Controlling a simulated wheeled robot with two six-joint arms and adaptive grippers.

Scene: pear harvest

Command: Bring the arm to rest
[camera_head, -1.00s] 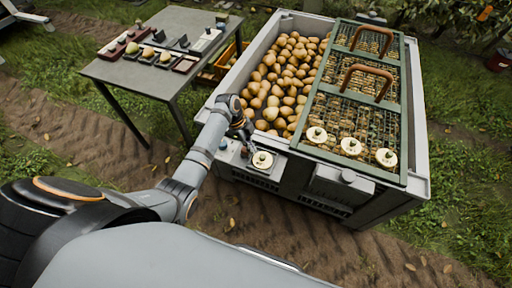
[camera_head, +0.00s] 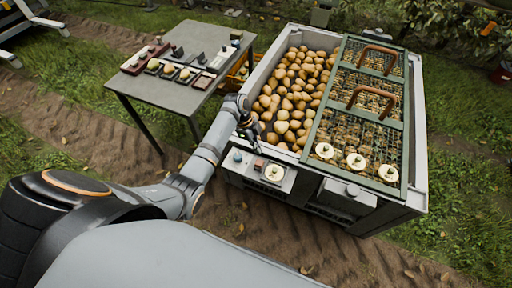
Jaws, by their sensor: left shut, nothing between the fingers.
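My left arm comes in from the left and reaches over to the near left corner of the large grey bin (camera_head: 428,150). My left gripper (camera_head: 255,143) is small and dark in this view, shut and empty, just above the bin's near left rim. It is close to the pears (camera_head: 291,115) lying in the open left half of the bin, and touches none that I can make out. Below it is a control panel (camera_head: 247,172) with a blue knob (camera_head: 237,157), a red button (camera_head: 259,164) and a round cream dial (camera_head: 274,173). My right gripper is out of view.
A green mesh lid (camera_head: 344,100) with two brown handles covers the bin's right half, with cream round knobs along its near edge. A grey table (camera_head: 150,90) with pears and small items on trays stands at the left. Bare soil and grass lie around.

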